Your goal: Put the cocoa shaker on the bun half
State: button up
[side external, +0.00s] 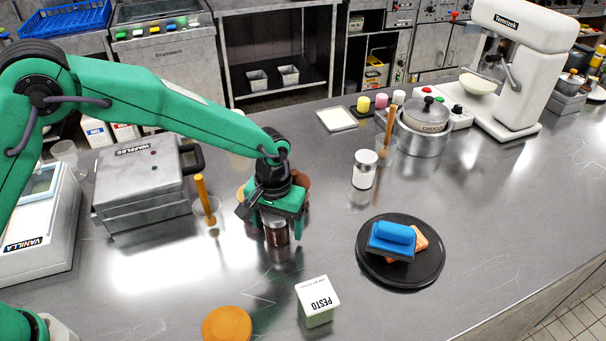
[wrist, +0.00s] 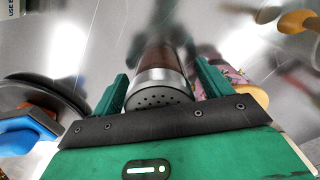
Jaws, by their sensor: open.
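The cocoa shaker (side external: 277,237) is a brown-filled jar standing on the steel counter under my gripper. In the wrist view, its perforated metal lid (wrist: 160,97) and dark brown body show between the fingers. My gripper (side external: 278,226) is open, with one finger on each side of the shaker; in the wrist view a gap shows beside the lid. What looks like the bun half (side external: 227,325) is a round orange-brown piece lying flat at the front edge of the side view, apart from the shaker. I cannot make it out in the wrist view.
A pesto box (side external: 317,302) stands in front of the shaker. A black plate (side external: 432,272) with a blue block (side external: 391,240) lies to the right. A wooden-handled tool (side external: 205,202) stands left; a sprinkled round item (wrist: 235,84) sits close by. A second shaker (side external: 365,170) stands behind.

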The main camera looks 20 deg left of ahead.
jog(key=c, duration=1.2)
jog(key=shift+c, duration=0.2)
jog(key=shift+r, duration=0.1)
jog(key=shift+r, duration=0.65)
jog(key=r, duration=0.3)
jog(key=shift+s+d+r, duration=0.1)
jog(key=shift+s+d, duration=0.1)
jog(key=shift+s, duration=0.1)
jog(key=s+d+r, duration=0.5)
jog(key=s+r, duration=0.1)
jog(key=s, duration=0.3)
jog(key=shift+s+d+r, duration=0.15)
jog(key=shift+s+r, duration=0.05)
jog(key=shift+s, duration=0.05)
